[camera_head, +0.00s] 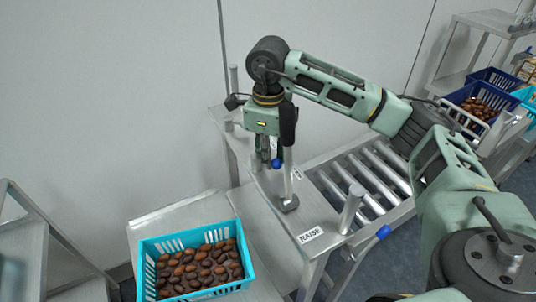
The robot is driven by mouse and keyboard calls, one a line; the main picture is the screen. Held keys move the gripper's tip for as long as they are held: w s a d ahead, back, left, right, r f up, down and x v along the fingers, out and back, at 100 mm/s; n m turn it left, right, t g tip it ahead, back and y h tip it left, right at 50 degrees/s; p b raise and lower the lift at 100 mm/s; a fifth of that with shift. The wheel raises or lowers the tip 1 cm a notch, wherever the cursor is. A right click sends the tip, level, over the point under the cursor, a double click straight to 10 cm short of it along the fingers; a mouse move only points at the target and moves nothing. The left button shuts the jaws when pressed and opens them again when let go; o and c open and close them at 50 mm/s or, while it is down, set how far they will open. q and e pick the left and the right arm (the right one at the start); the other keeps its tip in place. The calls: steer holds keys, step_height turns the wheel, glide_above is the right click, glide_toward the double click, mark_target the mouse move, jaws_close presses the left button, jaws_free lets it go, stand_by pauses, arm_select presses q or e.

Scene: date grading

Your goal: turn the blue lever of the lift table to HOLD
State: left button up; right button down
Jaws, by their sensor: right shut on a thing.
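The lift table (265,187) is a grey metal stand beside a roller section. An upright metal post (289,188) stands just right of the knob. A white RAISE label (310,235) lies at the near corner. Another small label, partly hidden, is beside the post; I cannot read it. My left gripper is out of view.
A turquoise crate (148,247) of brown dates stands on a grey table at front left. Rollers (375,170) run right of the lift table. A blue-tipped part (384,232) sticks out at its near side. A dark blue crate (463,96) with dates stands far right.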

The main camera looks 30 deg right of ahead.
steer(key=shift+s, duration=0.1)
steer(key=c, duration=2)
jaws_free()
steer(key=shift+c, duration=0.2)
steer(key=o, duration=0.3)
steer(key=shift+s, duration=0.15)
steer(key=shift+r, duration=0.2)
step_height(320, 180, up, 12)
steer(key=shift+f, duration=0.15)
